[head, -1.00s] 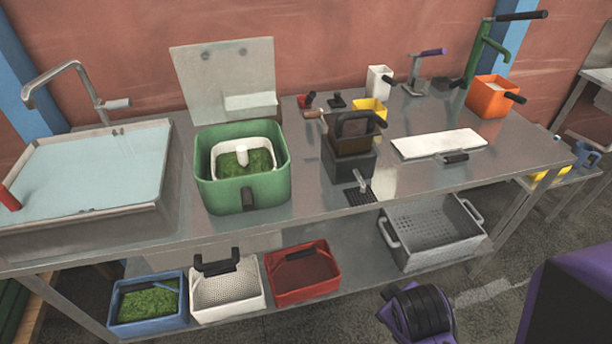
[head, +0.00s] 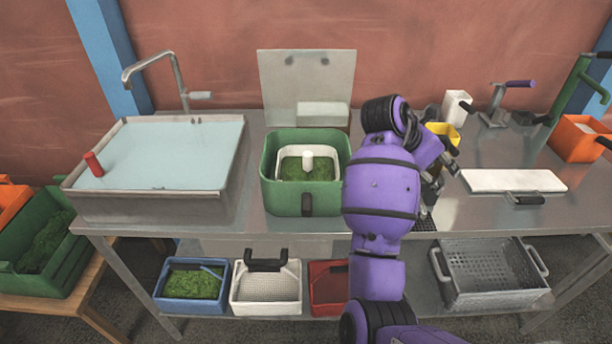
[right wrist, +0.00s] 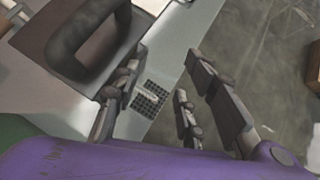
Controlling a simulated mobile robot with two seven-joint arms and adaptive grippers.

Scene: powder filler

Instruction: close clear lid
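No lid is plainly recognisable as clear. A pale upright panel (head: 300,80) stands behind the green bin (head: 305,200), with a small white box (head: 322,114) at its foot. A pale blue, glassy surface (head: 170,155) fills the sink basin at the left; I cannot tell if it is water or a cover. My right gripper (head: 440,163) is over the counter, right of the green bin. In the right wrist view its fingers (right wrist: 162,80) are spread and empty, close to a dark block with a black loop handle (right wrist: 82,35). My left gripper is out of view.
A white tub with green powder sits inside the green bin. A yellow container (head: 443,131), a white board (head: 512,181) and an orange bin (head: 580,140) lie to the right. Baskets stand on the lower shelf. My right arm hides the counter's middle.

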